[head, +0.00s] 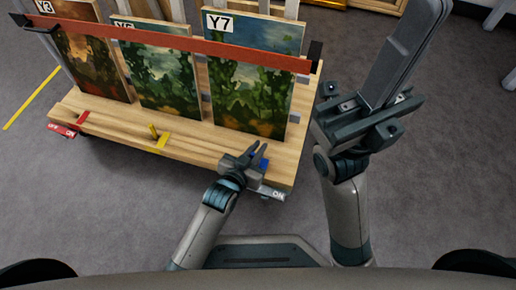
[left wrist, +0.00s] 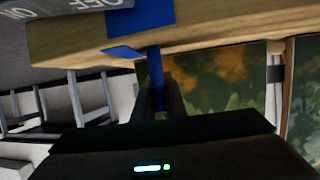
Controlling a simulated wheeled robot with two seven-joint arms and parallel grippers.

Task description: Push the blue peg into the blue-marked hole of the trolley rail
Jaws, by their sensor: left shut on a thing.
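The trolley's wooden rail (head: 190,150) runs along its front; its edge spans the top of the left wrist view (left wrist: 230,25). A blue mark (left wrist: 153,14) shows on that edge. My left gripper (head: 256,153) is at the rail's right end, shut on the blue peg (left wrist: 154,65). The peg's blue shaft runs between the dark fingers toward the mark; whether its tip is in the hole I cannot tell. A bit of blue shows beside the fingers in the head view (head: 262,164). My right gripper (head: 370,115) is right of the trolley; its jaws are unclear.
A yellow peg (head: 153,131) and a red mark (head: 82,118) are farther left on the rail. Paintings, one labelled Y7 (head: 245,90), stand behind a red bar (head: 190,42). An ON label (head: 278,194) sits below the rail's right end. Grey floor (head: 120,215) is clear in front.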

